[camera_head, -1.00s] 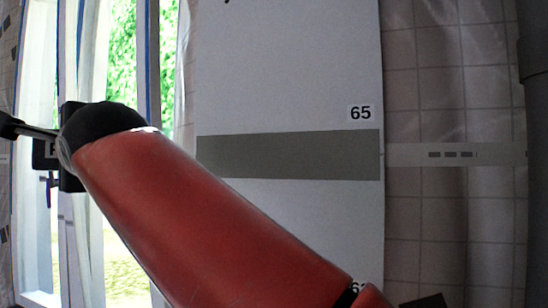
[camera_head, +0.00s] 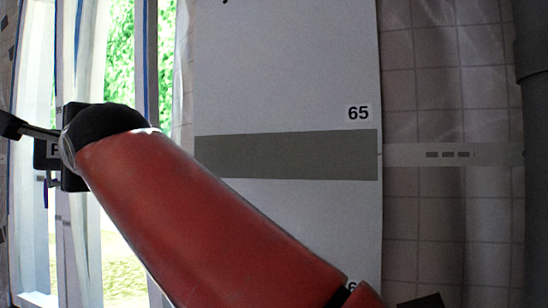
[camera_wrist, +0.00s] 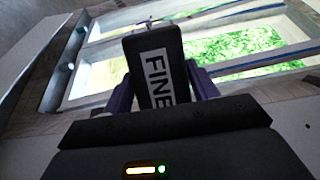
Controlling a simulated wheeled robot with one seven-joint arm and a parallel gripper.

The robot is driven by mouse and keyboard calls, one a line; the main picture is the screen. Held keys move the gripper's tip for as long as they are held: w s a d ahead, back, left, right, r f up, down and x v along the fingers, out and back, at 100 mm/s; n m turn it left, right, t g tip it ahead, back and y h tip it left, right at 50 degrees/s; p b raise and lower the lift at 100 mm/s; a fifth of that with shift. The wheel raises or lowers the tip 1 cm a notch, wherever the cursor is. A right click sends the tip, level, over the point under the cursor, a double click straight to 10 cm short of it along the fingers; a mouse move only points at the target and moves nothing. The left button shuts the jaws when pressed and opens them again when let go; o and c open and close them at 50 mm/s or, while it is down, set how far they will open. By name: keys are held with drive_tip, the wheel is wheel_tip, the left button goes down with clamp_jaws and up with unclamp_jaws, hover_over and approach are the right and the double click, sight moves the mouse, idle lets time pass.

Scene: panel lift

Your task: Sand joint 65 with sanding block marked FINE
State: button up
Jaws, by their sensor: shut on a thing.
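The black sanding block marked FINE (camera_wrist: 157,70) shows in the wrist view. My gripper (camera_wrist: 160,88) is shut on it, with a purple finger on each side. In the head view my red arm reaches to the upper left, and my gripper there is mostly hidden behind the dark wrist. The block is at the left by the window, apart from the joint band.
A bright window (camera_head: 125,60) with white frames stands behind my wrist at the left. A tiled sheet-covered wall (camera_head: 440,80) lies right of the panel, with a dark vertical pipe-like shape (camera_head: 532,150) at the far right. My arm covers the panel's lower left.

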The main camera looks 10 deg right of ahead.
drive_tip(key=shift+w+d, duration=0.45)
drive_tip(key=shift+w, duration=0.3)
drive_tip(key=shift+w+d, duration=0.45)
drive_tip(key=shift+w, duration=0.25)
idle(2.9)
drive_tip(key=shift+d, duration=0.1)
drive_tip(key=shift+s+d+b, duration=2.6)
drive_tip(key=shift+s+d, duration=0.85)
drive_tip(key=shift+d, duration=2.55)
drive_tip(key=shift+w+a+p, duration=0.95)
drive_tip(key=shift+w+a, duration=0.15)
drive_tip(key=shift+a, duration=0.6)
drive_tip(key=shift+w+a+p, duration=1)
drive_tip(key=shift+w+a, duration=0.1)
drive_tip(key=shift+a, duration=0.55)
drive_tip(key=shift+w+a+p, duration=0.95)
drive_tip(key=shift+w+a, duration=0.15)
drive_tip(key=shift+a, duration=0.6)
drive_tip(key=s+a, duration=0.3)
drive_tip(key=s, duration=0.3)
drive_tip(key=shift+a, duration=0.3)
